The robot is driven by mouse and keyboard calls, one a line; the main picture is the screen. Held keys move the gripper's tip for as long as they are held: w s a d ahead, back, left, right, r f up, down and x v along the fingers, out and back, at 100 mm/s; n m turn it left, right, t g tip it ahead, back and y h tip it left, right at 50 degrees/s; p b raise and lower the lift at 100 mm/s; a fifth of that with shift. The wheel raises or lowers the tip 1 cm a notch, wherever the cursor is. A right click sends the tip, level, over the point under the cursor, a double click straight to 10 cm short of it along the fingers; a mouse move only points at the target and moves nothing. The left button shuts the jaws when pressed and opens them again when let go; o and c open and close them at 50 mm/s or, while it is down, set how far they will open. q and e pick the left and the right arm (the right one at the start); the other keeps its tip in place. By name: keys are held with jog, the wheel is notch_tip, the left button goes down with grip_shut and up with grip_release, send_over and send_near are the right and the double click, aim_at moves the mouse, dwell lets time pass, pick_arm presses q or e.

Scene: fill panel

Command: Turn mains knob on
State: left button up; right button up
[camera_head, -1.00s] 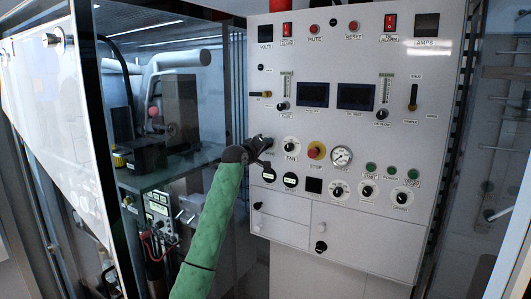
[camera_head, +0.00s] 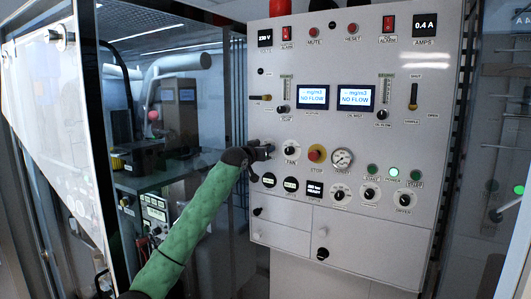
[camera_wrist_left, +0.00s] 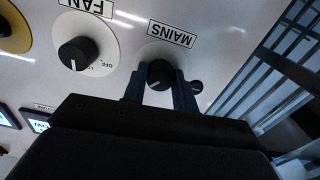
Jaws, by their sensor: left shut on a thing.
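The mains knob (camera_wrist_left: 160,75) is black and round with a white mark, under the MAINS label in the left wrist view. My left gripper (camera_wrist_left: 162,92) has one finger on each side of it and is shut on it. In the head view the left gripper (camera_head: 265,150) reaches the left edge of the white panel (camera_head: 385,250) and mostly hides the knob. The displays are lit: 230 V (camera_head: 265,37), 0.4 A (camera_head: 425,25) and two NO FLOW screens (camera_head: 313,97). My right gripper is not in view.
The black fan knob (camera_wrist_left: 77,53) sits close beside the mains knob. A glass cabinet (camera_head: 165,60) stands left of the panel.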

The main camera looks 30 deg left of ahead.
pick_arm(q)
jog(key=shift+f+m, duration=0.2)
jog(key=shift+m, duration=0.3)
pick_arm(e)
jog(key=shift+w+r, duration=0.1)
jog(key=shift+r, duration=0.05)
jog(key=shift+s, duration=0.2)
pick_arm(q)
jog(key=o, duration=1)
jog(key=shift+r, duration=0.1)
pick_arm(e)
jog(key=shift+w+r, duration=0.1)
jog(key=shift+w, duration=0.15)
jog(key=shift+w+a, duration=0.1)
pick_arm(q)
jog(key=shift+s+a+b, duration=0.2)
jog(key=shift+s+b, duration=1.7)
jog(key=shift+s, duration=2)
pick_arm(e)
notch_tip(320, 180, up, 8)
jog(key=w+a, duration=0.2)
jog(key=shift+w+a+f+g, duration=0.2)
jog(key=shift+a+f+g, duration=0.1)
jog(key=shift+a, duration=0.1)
